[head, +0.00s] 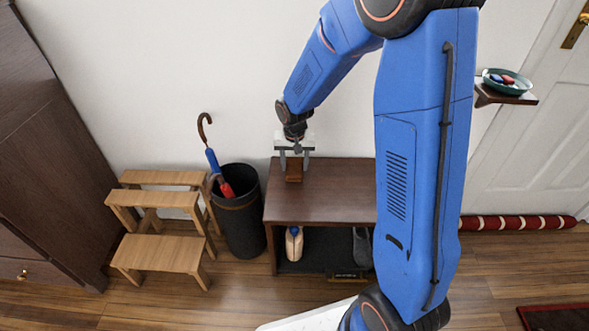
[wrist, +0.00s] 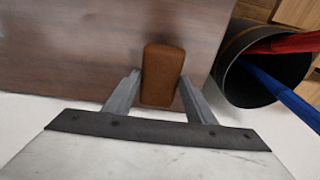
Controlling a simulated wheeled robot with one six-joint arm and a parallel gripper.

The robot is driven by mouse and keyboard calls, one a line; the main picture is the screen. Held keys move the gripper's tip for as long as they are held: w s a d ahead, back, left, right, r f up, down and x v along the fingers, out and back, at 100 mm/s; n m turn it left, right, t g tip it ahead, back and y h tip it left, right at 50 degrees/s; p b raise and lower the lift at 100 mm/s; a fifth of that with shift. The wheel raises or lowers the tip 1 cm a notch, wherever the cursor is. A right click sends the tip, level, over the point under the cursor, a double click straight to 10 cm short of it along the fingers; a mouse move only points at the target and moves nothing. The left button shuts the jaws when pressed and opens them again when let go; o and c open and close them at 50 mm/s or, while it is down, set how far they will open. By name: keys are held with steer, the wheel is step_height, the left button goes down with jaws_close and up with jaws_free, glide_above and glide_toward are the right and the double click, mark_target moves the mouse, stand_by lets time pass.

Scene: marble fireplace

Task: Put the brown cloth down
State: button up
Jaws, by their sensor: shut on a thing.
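The brown cloth (head: 293,171) looks like a small folded block with rounded corners. In the head view it is at the back left of the dark wooden bench (head: 325,205), just below my gripper (head: 294,157). In the wrist view the cloth (wrist: 162,70) lies between the two grey fingers of my gripper (wrist: 160,85), which is shut on it. The bench top (wrist: 80,50) shows behind it. I cannot tell whether the cloth touches the bench top.
A black bin (head: 238,215) holding a red and blue umbrella (head: 214,162) stands left of the bench. A wooden step stool (head: 165,253) is further left. Shoes (head: 293,243) are on the bench's lower level. The visible bench top around the cloth is clear. A white wall is behind.

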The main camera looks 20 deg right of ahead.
mark_target(295, 170)
steer(key=shift+f, duration=1.15)
steer(key=shift+f, duration=0.1)
steer(key=o, duration=1.1)
steer(key=s+d+r, duration=0.1)
steer(key=s+r, duration=0.3)
steer(key=r, duration=0.5)
steer(key=s+d+r, duration=0.1)
steer(key=s+r, duration=0.3)
steer(key=r, duration=0.5)
steer(key=s+d+r+n+t, duration=0.1)
steer(key=s+d+r, duration=0.1)
steer(key=s, duration=1)
steer(key=s+d+r+n+t, duration=0.2)
steer(key=s+r, duration=0.3)
steer(key=s, duration=0.8)
steer(key=shift+s+d+r+n+y, duration=0.15)
steer(key=shift+d+n+y, duration=0.15)
steer(key=shift+d, duration=0.25)
